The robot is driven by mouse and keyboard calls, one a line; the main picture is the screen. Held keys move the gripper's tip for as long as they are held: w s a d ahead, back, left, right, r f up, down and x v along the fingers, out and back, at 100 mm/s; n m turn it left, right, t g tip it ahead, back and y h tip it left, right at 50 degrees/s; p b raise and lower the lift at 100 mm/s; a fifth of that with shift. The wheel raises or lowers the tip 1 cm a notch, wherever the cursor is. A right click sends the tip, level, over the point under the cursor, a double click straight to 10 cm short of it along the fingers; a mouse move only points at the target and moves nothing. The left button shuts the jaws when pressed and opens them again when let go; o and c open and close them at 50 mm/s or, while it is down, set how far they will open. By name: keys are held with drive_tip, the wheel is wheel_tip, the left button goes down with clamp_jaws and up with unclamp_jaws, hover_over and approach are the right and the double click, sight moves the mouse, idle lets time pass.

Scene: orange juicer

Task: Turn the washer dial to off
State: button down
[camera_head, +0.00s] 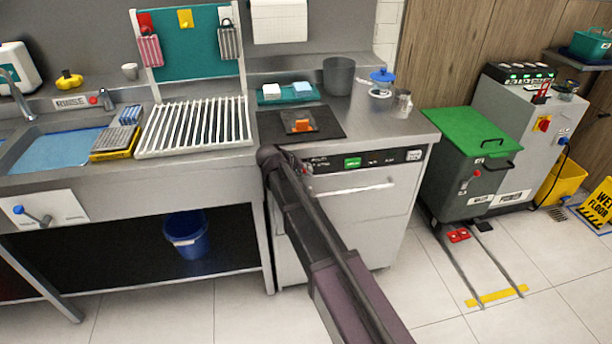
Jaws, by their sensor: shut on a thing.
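The washer (345,215) is the steel front-loading unit under the counter, with a long bar handle (350,190) on its closed door. Its dark control panel (385,158) carries a lit green display (352,162) and small markings. My arm reaches up from the bottom of the view to the panel's left end. My gripper (301,166) is small and mostly hidden there by my own arm, shut on the washer dial. The dial is covered, so its pointer and setting cannot be read. A small red spot shows beside the gripper.
Above the panel, a black mat (325,128) holds an orange item (302,126) near the counter edge. A white drying rack (190,128) stands left. A green-lidded bin (470,135) stands right of the washer.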

drive_tip(key=shift+h, duration=0.4)
drive_tip(key=c, duration=0.7)
unclamp_jaws()
drive_tip(key=shift+y, duration=0.3)
